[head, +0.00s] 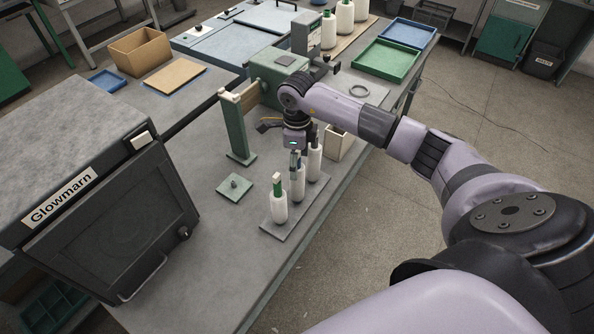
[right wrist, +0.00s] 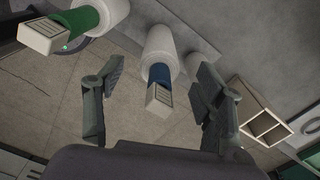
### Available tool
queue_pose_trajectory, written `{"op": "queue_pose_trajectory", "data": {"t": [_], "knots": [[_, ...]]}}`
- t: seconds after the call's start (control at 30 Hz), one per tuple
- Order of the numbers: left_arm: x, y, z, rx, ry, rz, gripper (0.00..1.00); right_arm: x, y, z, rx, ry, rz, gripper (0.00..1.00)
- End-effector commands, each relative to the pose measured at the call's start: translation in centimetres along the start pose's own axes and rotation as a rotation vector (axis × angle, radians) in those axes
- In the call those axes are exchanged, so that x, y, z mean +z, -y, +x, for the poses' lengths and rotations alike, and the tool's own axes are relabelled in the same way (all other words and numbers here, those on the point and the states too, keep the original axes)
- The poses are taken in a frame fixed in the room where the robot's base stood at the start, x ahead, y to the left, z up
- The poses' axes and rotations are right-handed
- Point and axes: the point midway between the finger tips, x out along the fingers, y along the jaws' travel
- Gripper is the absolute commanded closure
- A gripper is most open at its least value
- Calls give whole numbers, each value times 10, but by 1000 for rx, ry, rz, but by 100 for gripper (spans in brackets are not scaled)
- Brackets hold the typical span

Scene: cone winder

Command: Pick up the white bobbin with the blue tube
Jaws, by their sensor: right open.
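The white bobbin with the blue tube (right wrist: 161,44) stands between my open right fingers (right wrist: 160,72) in the right wrist view. Its blue tube points toward the camera and has a pale labelled tip. The fingers lie apart on either side of it, with a gap on each side. In the head view my right gripper (head: 296,158) is above the middle bobbin (head: 296,188) of a row and partly hides its top. My left gripper is not in view.
A white bobbin with a green tube (head: 278,207) stands in front on the same grey board (head: 282,229). Another white bobbin (head: 314,163) stands behind. A small open box (head: 338,146) and a green post frame (head: 239,135) are close by.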

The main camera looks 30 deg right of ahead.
Motion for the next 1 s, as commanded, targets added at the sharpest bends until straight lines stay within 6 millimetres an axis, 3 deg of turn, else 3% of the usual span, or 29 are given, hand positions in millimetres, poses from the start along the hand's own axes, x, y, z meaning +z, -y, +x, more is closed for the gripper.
{"op": "queue_pose_trajectory", "data": {"t": [0.13,0.37,1.0], "knots": [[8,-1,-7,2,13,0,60,0,0,12,1,-1,0,36],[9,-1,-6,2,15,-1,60,0,0,15,-1,0,-1,36],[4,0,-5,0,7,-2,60,0,0,14,-1,0,0,79]]}}
